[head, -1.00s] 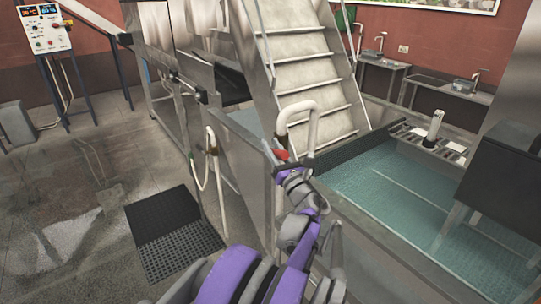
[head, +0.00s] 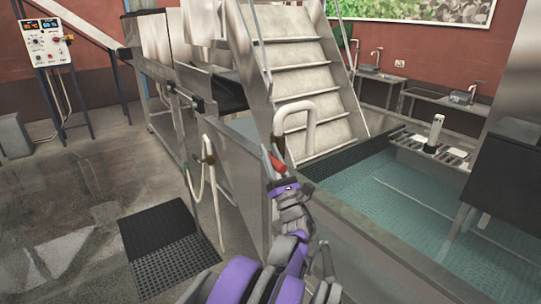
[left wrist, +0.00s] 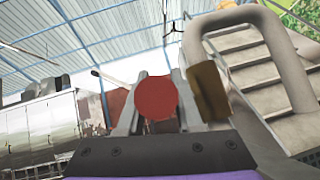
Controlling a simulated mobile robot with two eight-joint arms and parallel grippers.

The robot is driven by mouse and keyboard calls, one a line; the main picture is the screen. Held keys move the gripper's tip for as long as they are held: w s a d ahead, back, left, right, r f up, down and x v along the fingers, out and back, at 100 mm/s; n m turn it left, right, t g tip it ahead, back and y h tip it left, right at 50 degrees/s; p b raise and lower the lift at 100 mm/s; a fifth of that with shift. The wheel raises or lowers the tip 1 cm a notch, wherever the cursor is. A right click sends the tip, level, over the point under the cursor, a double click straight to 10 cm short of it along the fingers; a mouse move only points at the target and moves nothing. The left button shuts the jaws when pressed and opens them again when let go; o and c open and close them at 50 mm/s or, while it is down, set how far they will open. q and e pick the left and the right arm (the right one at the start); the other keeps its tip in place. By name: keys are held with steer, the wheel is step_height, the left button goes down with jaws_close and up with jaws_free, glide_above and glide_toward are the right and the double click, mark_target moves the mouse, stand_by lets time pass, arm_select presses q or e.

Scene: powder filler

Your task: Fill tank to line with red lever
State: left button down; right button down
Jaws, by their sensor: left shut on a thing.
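The red lever (head: 278,166) is at the base of the pale bent pipe (head: 311,108), at the tank's near left rim. My left gripper (head: 272,158) is shut on the lever. In the left wrist view the lever's round red end (left wrist: 157,98) shows between the fingers (left wrist: 158,115), with the bent pipe (left wrist: 290,75) to the right. The tank (head: 365,245) holds clear teal water (head: 395,205). I cannot make out a fill line or see flow from the pipe. My right gripper is not in view.
Metal stairs (head: 300,62) rise behind the pipe. A black mat (head: 165,245) lies on the wet floor at left, near a hanging hose (head: 213,180). A control box (head: 46,42) stands at the far left. A dark cabinet (head: 510,185) borders the tank on the right.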

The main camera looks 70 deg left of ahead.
mark_target(276, 166)
arm_select(q)
steer(key=c, duration=0.6)
jaws_free()
steer(key=d, duration=0.1)
steer(key=d+f, duration=0.2)
steer(key=shift+w+d+t, duration=0.15)
steer(key=shift+w+t, duration=0.1)
steer(key=shift+t, duration=0.05)
steer(key=d, duration=0.7)
steer(key=w+d, duration=0.1)
steer(key=d, duration=0.3)
